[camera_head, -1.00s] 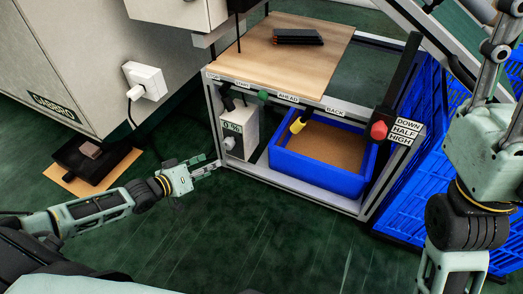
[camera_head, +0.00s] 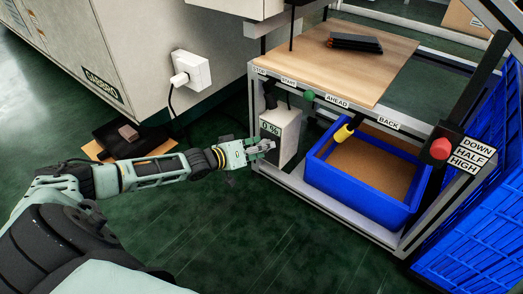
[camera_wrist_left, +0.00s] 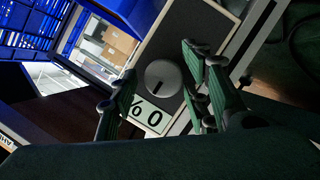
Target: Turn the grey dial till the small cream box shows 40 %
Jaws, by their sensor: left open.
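The small cream box (camera_head: 288,132) stands on the lower shelf of the metal frame, and its label reads 0 %. In the left wrist view the display (camera_wrist_left: 148,114) shows upside down beside the grey dial (camera_wrist_left: 162,79), a round knob with a dark pointer mark. My left gripper (camera_head: 268,147) is at the front of the box, just below the display, and covers the dial in the head view. In the wrist view its open fingers (camera_wrist_left: 160,66) stand either side of the dial; I cannot tell whether they touch it. My right gripper is out of view.
A blue tub (camera_head: 362,200) with brown contents stands right of the box. Above is a wooden board (camera_head: 350,60) with labels along its edge. A red knob (camera_head: 441,149) is at the right. A grey cabinet (camera_head: 130,50) with a white plug socket stands left. Green floor in front is clear.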

